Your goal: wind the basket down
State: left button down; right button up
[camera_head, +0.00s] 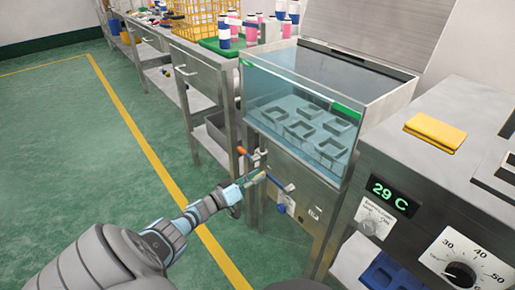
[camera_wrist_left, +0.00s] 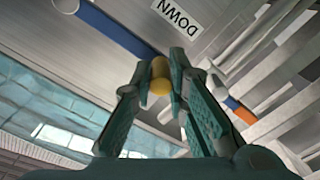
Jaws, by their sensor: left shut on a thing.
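The glass-sided water tank (camera_head: 275,84) stands on a steel cabinet in the head view. Inside it, a set of square holders (camera_head: 315,128) sits in the blue water; I take this as the basket. On the cabinet front is a crank with a blue arm (camera_head: 277,181). Its yellow knob (camera_wrist_left: 160,77) is between my left fingertips in the left wrist view. My left gripper (camera_head: 257,178) is shut on this knob. A DOWN label (camera_wrist_left: 178,14) shows beyond the knob and the blue arm (camera_wrist_left: 122,32). My right gripper is out of view.
An orange-handled valve (camera_head: 241,150) sits left of the crank, close to my left gripper. A machine with a 29 C display (camera_head: 390,196) and dial stands at right, with a yellow pad (camera_head: 435,131) on top. Benches (camera_head: 190,65) run behind; the green floor at left is clear.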

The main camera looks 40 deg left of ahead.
pick_arm(q)
jog(key=shift+f, duration=0.2)
jog(key=c, duration=1.6)
grip_release()
jog(key=shift+o, duration=0.2)
jog(key=shift+s, duration=0.1)
jog(key=s+a, duration=0.1)
jog(key=s, duration=1)
jog(key=shift+s+a, duration=0.35)
jog(key=shift+s, duration=0.05)
